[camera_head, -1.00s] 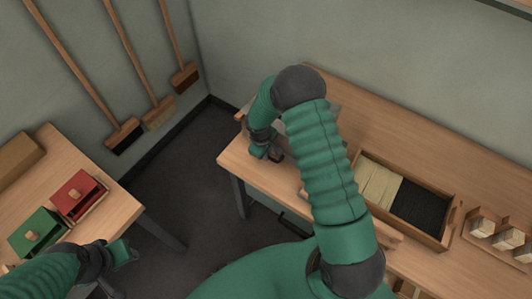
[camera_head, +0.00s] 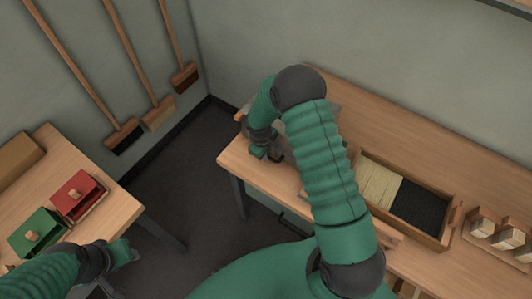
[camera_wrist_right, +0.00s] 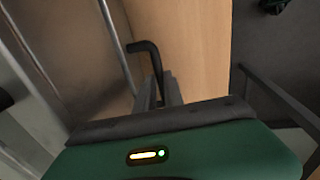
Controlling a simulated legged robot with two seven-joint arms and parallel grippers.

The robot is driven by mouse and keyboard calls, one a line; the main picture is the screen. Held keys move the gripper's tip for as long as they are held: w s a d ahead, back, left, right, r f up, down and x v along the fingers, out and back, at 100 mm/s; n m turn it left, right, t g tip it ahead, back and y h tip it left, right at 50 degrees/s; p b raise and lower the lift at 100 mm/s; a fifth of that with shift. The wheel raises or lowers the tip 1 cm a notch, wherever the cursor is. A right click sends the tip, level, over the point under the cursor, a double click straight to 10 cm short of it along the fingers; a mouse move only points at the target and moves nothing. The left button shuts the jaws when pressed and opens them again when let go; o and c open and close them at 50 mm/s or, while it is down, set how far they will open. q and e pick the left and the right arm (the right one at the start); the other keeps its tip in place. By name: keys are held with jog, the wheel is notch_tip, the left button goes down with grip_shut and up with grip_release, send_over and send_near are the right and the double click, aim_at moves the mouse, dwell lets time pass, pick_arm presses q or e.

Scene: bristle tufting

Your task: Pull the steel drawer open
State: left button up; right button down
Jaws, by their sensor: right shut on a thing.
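My right gripper (camera_head: 274,155) is at the left end of the long wooden bench. In the right wrist view its fingers (camera_wrist_right: 166,92) are shut on a dark bent bar (camera_wrist_right: 145,48) beside a brownish metal surface (camera_wrist_right: 75,45). A grey metal piece (camera_head: 333,112) shows behind my right arm, mostly hidden by it. Below the bench's front edge is a pale grey panel (camera_head: 262,208) with a dark bar handle (camera_head: 298,221); I cannot tell whether this is the steel drawer. My left gripper (camera_head: 127,253) is over the left table's front edge; its jaw opening is unclear.
The bench (camera_head: 410,130) holds a bristle tray (camera_head: 447,238) and several small brushes (camera_head: 510,238). Brooms hang on the wall. Dark floor (camera_head: 190,160) lies open between the tables.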

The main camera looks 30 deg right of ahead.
jog(key=shift+a, duration=0.1)
jog(key=s+a+b, duration=0.1)
jog(key=s+a, duration=0.1)
jog(key=a, duration=0.4)
jog(key=s+a+b, duration=0.1)
jog(key=s+a, duration=0.2)
jog(key=a, duration=0.4)
jog(key=shift+s+a, duration=0.15)
jog(key=shift+s, duration=0.15)
jog(key=c, duration=1.5)
grip_release()
jog(key=shift+o, duration=0.2)
notch_tip(320, 180, up, 16)
jog(key=s+a, duration=0.1)
jog(key=a, duration=0.1)
jog(key=shift+a+r, duration=0.25)
jog(key=shift+a, duration=0.05)
jog(key=shift+s, duration=0.1)
jog(key=s+d+m+t+y, duration=0.1)
jog(key=s+d+m, duration=0.3)
jog(key=s, duration=0.5)
jog(key=shift+r+m+t+y, duration=0.3)
jog(key=shift+r+t+y, duration=0.1)
jog(key=shift+r, duration=0.05)
